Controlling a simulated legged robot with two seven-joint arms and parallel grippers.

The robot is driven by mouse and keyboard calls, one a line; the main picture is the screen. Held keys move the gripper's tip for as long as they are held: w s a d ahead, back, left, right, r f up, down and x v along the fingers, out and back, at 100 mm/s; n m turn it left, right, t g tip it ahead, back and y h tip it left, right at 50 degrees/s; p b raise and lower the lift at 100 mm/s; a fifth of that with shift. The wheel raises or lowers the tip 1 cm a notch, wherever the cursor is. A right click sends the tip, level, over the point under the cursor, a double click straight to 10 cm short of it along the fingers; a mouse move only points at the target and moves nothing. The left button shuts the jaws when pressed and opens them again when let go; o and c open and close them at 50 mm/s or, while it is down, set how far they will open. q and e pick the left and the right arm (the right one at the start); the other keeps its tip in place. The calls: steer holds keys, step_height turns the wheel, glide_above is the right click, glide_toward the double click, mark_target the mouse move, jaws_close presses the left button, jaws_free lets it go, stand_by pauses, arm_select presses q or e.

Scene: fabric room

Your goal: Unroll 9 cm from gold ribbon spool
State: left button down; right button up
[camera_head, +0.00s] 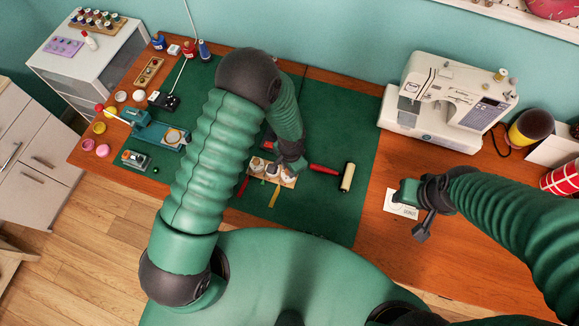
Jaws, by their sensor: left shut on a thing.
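A small wooden stand (291,184) on the green mat holds several pale ribbon spools (257,164) in a row. Red, green and gold strips hang from its front. The gold ribbon (274,198) runs from the right end of the row and lies on the mat. My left gripper (294,165) is over that right end, shut on the gold ribbon spool; its fingertips are mostly hidden by its own body. My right gripper (421,232) hangs over the wooden table beside a white card (399,205). Its finger opening cannot be made out.
A sewing machine (446,103) stands at the back right. A blue-green tool (158,131) and small pots (102,150) are at the left. The front right tabletop is clear.

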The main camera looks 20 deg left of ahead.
mark_target(287, 173)
arm_select(q)
steer(key=m, duration=0.5)
steer(key=shift+s+a+m+p, duration=0.2)
steer(key=shift+s+m+p, duration=0.1)
steer(key=shift+s+m, duration=0.1)
steer(key=shift+w, duration=0.1)
steer(key=c, duration=1.4)
jaws_free()
steer(key=shift+o, duration=0.8)
steer(key=shift+a, duration=0.1)
steer(key=shift+w, duration=0.1)
steer(key=shift+w+r, duration=0.1)
steer(key=shift+r, duration=0.15)
step_height(287, 173, up, 16)
steer(key=shift+s+r, duration=0.15)
steer(key=shift+s, duration=0.25)
